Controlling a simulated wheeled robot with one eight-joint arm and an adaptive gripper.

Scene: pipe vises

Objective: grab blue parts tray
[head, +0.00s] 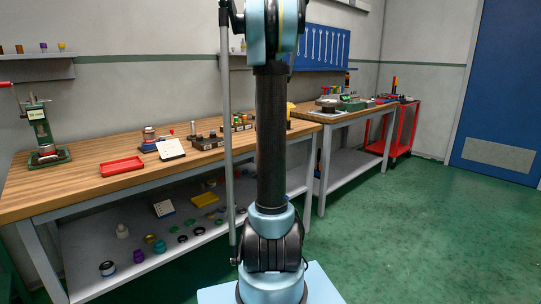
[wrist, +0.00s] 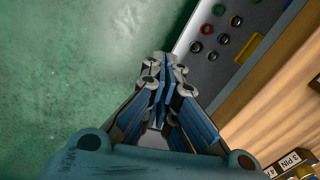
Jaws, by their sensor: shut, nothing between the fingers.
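I cannot make out a blue parts tray in either view. A red tray (head: 122,167) lies flat and empty on the left workbench in the head view. A yellow tray (head: 205,199) lies on the shelf under that bench, and its edge seems to show in the wrist view (wrist: 249,48). My gripper (wrist: 160,58) is shut and empty, over the green floor beside the bench's lower shelf. It touches no tray. In the head view my arm stands upright in the middle, hiding part of the bench, and my gripper is out of that view.
The left workbench (head: 60,186) holds a green press (head: 45,140) and small parts. Several rings and caps lie on its lower shelf (head: 100,242). A second bench (head: 345,114) and a red cart (head: 403,130) stand further right. The green floor at right (head: 430,220) is clear.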

